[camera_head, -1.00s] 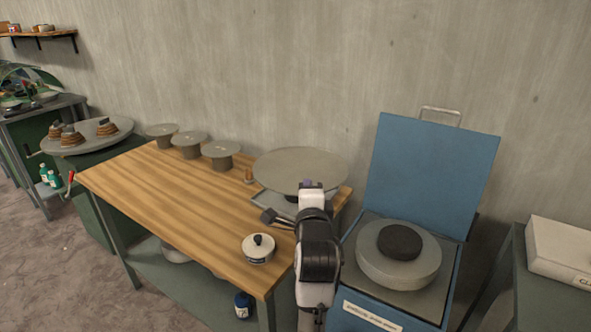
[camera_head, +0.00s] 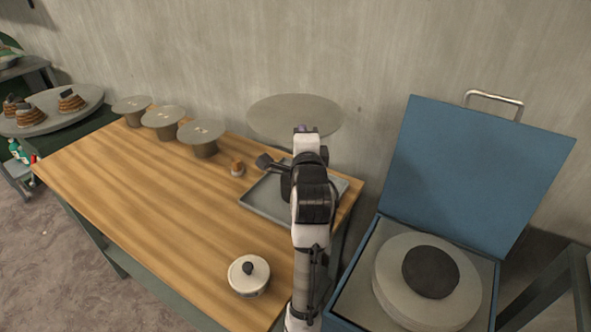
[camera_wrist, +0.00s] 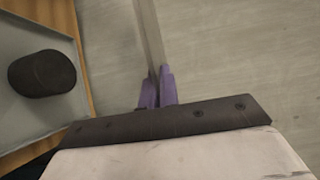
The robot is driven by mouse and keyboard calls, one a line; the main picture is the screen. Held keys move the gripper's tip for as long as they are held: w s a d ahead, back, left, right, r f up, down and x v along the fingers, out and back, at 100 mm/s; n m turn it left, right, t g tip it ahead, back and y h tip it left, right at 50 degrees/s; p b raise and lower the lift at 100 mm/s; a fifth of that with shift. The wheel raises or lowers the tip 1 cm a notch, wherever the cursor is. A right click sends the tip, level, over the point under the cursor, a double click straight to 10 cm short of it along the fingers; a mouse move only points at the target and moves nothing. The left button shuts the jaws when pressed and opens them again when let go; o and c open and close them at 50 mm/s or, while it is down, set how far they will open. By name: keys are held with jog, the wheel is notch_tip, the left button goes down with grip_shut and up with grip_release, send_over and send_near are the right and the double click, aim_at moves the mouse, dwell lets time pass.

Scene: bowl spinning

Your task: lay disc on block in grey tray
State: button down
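A large flat grey disc (camera_head: 294,116) is held up against the wall backdrop, beyond and above the table's back edge. My gripper (camera_head: 306,129) is at its near edge. In the wrist view the purple fingers of my gripper (camera_wrist: 156,88) are closed on the disc (camera_wrist: 149,30), which shows edge-on as a thin strip. The grey tray (camera_head: 262,206) lies on the right end of the wooden table, partly hidden by my arm. In the wrist view a dark round block (camera_wrist: 42,73) stands in the tray (camera_wrist: 22,125); the arm hides it in the head view.
A white lidded pot (camera_head: 248,275) stands at the table's front. Several grey pedestals (camera_head: 163,122) line the back left, with a small brown item (camera_head: 237,168) near the tray. A blue open-lidded box (camera_head: 470,170) stands right. The table's middle is clear.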

notch_tip(320, 180, down, 20)
jog(key=shift+r+p, duration=0.15)
jog(key=shift+p, duration=0.7)
jog(key=c, duration=2.1)
grip_release()
jog(key=shift+f, duration=0.2)
jog(key=o, duration=0.4)
